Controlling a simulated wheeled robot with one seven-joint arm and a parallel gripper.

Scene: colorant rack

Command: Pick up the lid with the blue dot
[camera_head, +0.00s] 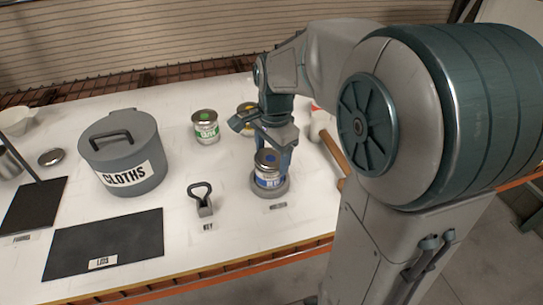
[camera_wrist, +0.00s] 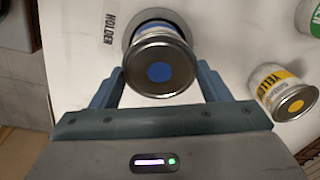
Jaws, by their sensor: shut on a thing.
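The lid with the blue dot (camera_wrist: 160,72) is on top of the blue-labelled can in the wrist view. The can (camera_head: 267,178) stands upright in the round grey holder (camera_head: 270,192) in the head view. My gripper (camera_wrist: 160,82) has one finger on each side of the lid's rim and is shut on the lid. The lid looks seated on the can, and I cannot tell whether any gap lies between them. In the head view my gripper (camera_head: 272,150) is over the can and partly hides its top.
A green-labelled can (camera_head: 205,130) and a yellow-labelled can (camera_wrist: 278,95) stand nearby. A wooden-handled mallet (camera_head: 335,152) lies to the right. A key tool (camera_head: 203,203), the grey CLOTHS pot (camera_head: 122,165) and the black LIDS mat (camera_head: 110,243) are to the left.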

